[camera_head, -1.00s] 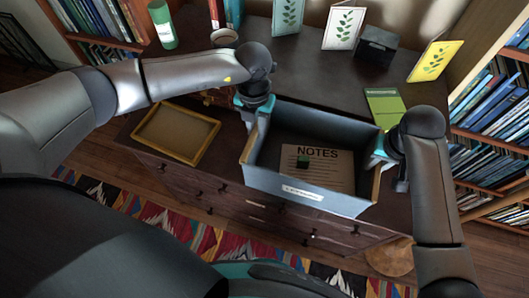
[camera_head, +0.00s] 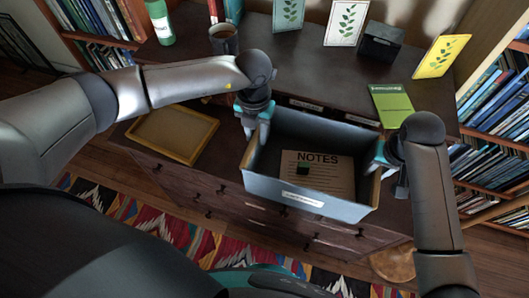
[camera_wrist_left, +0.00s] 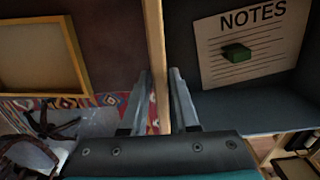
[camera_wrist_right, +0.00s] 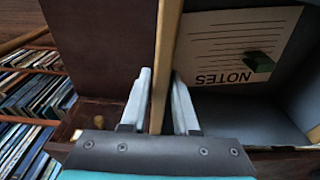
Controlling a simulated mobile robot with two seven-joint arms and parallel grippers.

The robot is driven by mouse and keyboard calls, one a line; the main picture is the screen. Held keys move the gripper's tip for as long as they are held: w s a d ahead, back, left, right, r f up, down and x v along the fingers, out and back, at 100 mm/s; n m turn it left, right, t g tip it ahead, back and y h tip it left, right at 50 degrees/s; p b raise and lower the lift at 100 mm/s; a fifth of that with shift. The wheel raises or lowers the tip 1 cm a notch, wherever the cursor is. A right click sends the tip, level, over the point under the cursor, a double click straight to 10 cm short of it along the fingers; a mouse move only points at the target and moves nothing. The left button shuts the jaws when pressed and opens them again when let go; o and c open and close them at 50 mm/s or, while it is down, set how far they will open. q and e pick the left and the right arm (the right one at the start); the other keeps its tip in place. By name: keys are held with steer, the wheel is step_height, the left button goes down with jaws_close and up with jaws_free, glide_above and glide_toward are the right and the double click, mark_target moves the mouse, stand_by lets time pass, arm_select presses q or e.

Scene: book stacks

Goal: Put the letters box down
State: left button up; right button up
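The letters box (camera_head: 318,204) is an open blue-grey box with thin wooden end walls and a small blurred label on its front. It looks level. A "NOTES" sheet (camera_head: 325,172) and a small green block (camera_head: 303,169) lie inside. My left gripper (camera_head: 251,132) is shut on the left end wall (camera_wrist_left: 157,60), one finger on each side. My right gripper (camera_head: 378,160) is shut on the right end wall (camera_wrist_right: 165,60) in the same way. The box's underside is hidden, so I cannot tell whether it touches anything beneath.
A wooden-rimmed tray (camera_head: 210,141) lies left of the box. Behind, the dark desk (camera_head: 295,65) holds a mug (camera_head: 223,40), a green bottle (camera_head: 160,22), cards, a black box (camera_head: 382,42) and a green pad (camera_head: 392,104). Bookshelves (camera_head: 495,110) flank it. A patterned rug (camera_head: 160,228) lies in front.

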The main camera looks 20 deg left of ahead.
arm_select(q)
steer(key=shift+o, duration=1.4)
arm_select(e)
steer(key=shift+o, duration=1.4)
steer(key=shift+r, duration=0.15)
steer(key=r, duration=0.6)
steer(key=s+r, duration=0.1)
steer(key=r, duration=0.2)
steer(key=shift+s+d+r, duration=0.1)
steer(key=shift+r, duration=0.7)
arm_select(q)
step_height(320, 180, up, 12)
arm_select(e)
steer(key=shift+s+r, duration=0.3)
steer(key=shift+r, duration=0.2)
